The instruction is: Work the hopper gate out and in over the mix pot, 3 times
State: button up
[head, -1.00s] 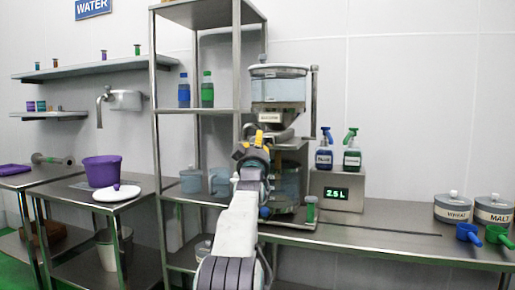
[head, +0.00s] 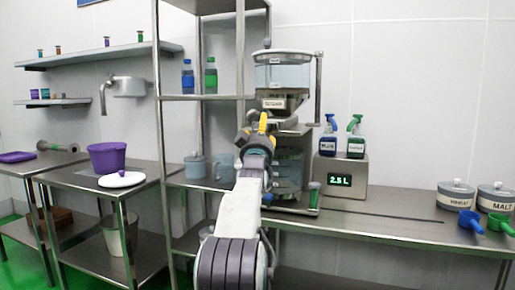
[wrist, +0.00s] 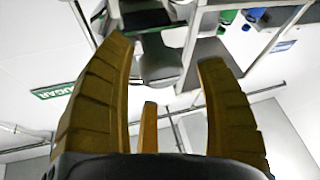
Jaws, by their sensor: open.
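The hopper (head: 283,74) is a clear, lidded container with a label on its lower front, held in a steel stand on the counter. A steel piece (head: 296,130) juts out below it and may be the gate; my arm hides part of this area. The mix pot seems to be the clear vessel (head: 288,172) below, partly hidden by my arm. My gripper (head: 258,128) is raised in front of the hopper's lower part, on its left side in the picture. In the wrist view my gripper (wrist: 165,85) has its yellow-brown fingers wide apart, with nothing between them.
Labelled canisters (head: 455,194) and scoops sit far right. The counter between is mostly clear.

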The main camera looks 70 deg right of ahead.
jog(key=v, duration=1)
jog(key=shift+a, duration=0.35)
jog(key=shift+s+f, duration=0.15)
dwell(0.8)
